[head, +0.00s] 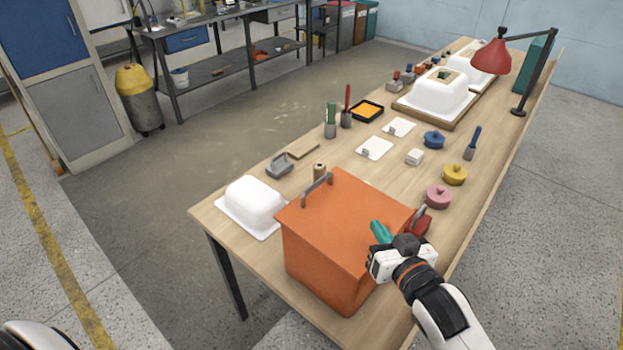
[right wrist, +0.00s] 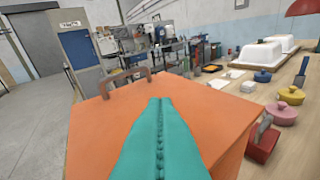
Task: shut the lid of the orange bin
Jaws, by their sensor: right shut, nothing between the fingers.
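The orange bin (head: 325,268) stands at the near end of the wooden table. Its orange lid (head: 338,215) lies across the top, looking flat, with no clear gap visible along the sides I see. A grey-brown handle (head: 317,187) rises from the lid's far-left edge; it also shows in the right wrist view (right wrist: 124,82). My right gripper (head: 379,232) has its teal fingers together and empty, over the lid's right side. In the right wrist view the fingers (right wrist: 160,108) point across the lid toward the handle. Whether they touch it I cannot tell. My left gripper is not in view.
A white shell (head: 252,206) sits left of the bin. A red tool with a grey handle (head: 420,224) lies close to its right. Pink (head: 439,197) and yellow (head: 454,174) round pots stand beyond. A red lamp (head: 491,57) stands at the far right.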

